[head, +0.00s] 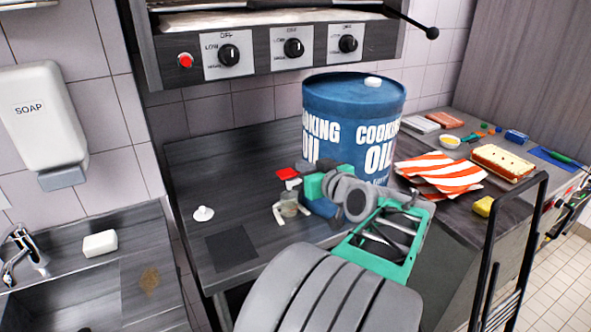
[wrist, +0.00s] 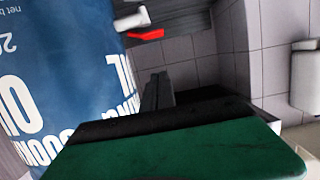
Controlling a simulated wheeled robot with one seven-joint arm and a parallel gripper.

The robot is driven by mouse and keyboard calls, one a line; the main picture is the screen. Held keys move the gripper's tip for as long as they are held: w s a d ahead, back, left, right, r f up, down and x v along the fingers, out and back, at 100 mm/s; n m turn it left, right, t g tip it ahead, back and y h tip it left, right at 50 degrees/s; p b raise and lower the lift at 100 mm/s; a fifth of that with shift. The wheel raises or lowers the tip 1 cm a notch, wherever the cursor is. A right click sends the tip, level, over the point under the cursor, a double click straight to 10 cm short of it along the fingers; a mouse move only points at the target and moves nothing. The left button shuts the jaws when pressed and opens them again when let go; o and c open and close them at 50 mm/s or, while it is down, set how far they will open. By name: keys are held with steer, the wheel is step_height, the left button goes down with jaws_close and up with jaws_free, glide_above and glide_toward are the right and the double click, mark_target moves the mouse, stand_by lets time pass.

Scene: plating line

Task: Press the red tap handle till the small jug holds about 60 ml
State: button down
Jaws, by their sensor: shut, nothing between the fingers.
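The red tap handle (head: 287,174) sits on a pale tap at the front left of the blue cooking oil drum (head: 350,105). In the wrist view the red handle (wrist: 147,34) shows at the top, ahead of my fingers. The small jug (head: 289,203) stands on the counter below the tap; it looks clear with something brownish in it, but the level is too small to read. My gripper (head: 304,172) is shut and empty, just right of the handle. I cannot tell whether it touches the handle. The gripper also shows in the wrist view (wrist: 157,88). The jug is not visible there.
A white knobbed item (head: 203,213) and a dark square mat (head: 231,243) lie on the counter to the left. The sink (head: 70,305) is farther left. Striped cloths (head: 440,172) lie right of the drum. The oven (head: 275,45) hangs above.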

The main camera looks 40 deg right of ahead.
steer(key=p, duration=0.3)
glide_above(291, 175)
steer(key=a, duration=0.1)
steer(key=f, duration=0.6)
steer(key=shift+s+a+f, duration=0.1)
steer(key=shift+s+f, duration=0.1)
